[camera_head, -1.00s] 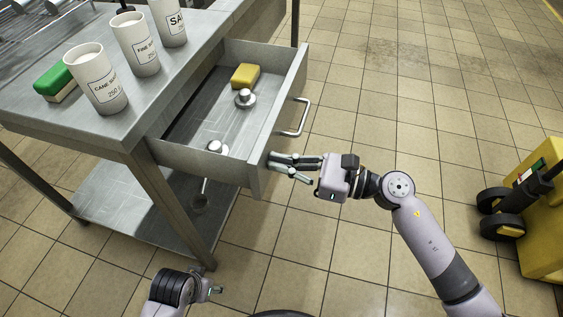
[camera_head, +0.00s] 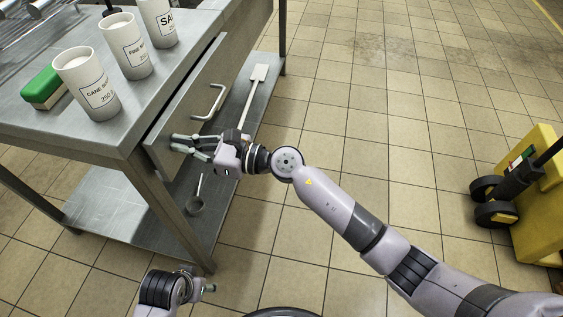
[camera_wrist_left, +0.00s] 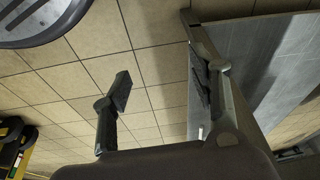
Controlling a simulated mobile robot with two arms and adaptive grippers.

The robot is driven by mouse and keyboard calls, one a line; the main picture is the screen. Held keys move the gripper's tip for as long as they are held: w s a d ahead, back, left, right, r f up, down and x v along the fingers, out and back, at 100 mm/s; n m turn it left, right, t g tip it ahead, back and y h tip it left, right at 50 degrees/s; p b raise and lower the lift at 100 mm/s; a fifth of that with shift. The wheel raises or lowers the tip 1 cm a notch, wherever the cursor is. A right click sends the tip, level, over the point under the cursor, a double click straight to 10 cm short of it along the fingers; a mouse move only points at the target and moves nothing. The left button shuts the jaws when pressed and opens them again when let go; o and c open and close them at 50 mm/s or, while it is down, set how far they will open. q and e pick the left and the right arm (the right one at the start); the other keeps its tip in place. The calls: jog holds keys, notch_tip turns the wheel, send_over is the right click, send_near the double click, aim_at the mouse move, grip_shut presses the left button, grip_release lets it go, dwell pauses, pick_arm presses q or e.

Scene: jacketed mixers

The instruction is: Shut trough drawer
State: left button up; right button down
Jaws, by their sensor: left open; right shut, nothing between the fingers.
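I cannot tell whether a small gap remains. Its bar handle (camera_head: 212,101) faces out. My right gripper (camera_head: 179,143) is shut and empty, its fingers at the near lower end of the panel, seemingly touching it. My left gripper (camera_head: 209,289) is low at the bottom of the head view, away from the drawer. In the left wrist view it (camera_wrist_left: 166,86) is open and empty, with a table leg and shelf near one finger.
White labelled canisters (camera_head: 126,46) and a green-and-white sponge (camera_head: 45,88) stand on the tabletop (camera_head: 70,128). A ladle (camera_head: 195,204) and a white long-handled tool (camera_head: 256,90) lie on the lower shelf. A yellow wheeled cart (camera_head: 535,195) stands at right. The tiled floor between is clear.

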jog(key=x, duration=0.3)
jog(key=shift+a, duration=0.15)
pick_arm(q)
jog(key=shift+v, duration=0.9)
pick_arm(e)
jog(key=shift+r, duration=0.2)
pick_arm(q)
jog(key=shift+d, duration=0.1)
